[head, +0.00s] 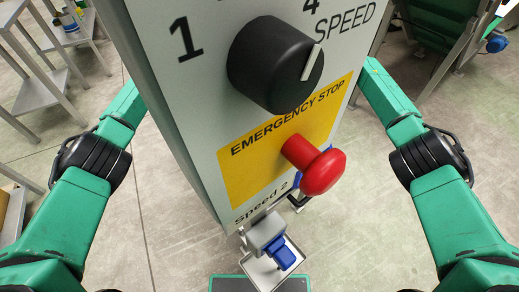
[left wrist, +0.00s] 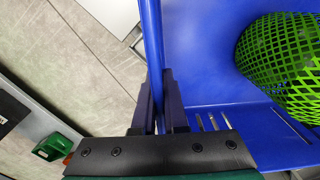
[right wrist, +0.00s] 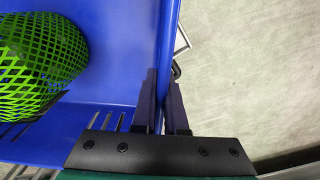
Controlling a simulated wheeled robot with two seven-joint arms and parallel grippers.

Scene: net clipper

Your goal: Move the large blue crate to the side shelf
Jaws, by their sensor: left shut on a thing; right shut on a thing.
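The large blue crate shows in the left wrist view (left wrist: 200,60) and in the right wrist view (right wrist: 115,50). My left gripper (left wrist: 160,100) is shut on one rim of the crate. My right gripper (right wrist: 160,105) is shut on the opposite rim. A green mesh net roll (left wrist: 285,65) lies inside the crate and also shows in the right wrist view (right wrist: 40,60). In the head view the crate and both grippers are hidden behind a control panel. Grey metal shelving (head: 40,95) stands at the upper left of the head view; I cannot tell whether it is the side shelf.
A grey control box (head: 185,90) with a black speed knob (head: 272,65) and a red emergency stop button (head: 322,172) fills the middle of the head view, very close. A green machine (head: 440,30) stands at upper right. Tiled floor (head: 150,200) shows bare on both sides.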

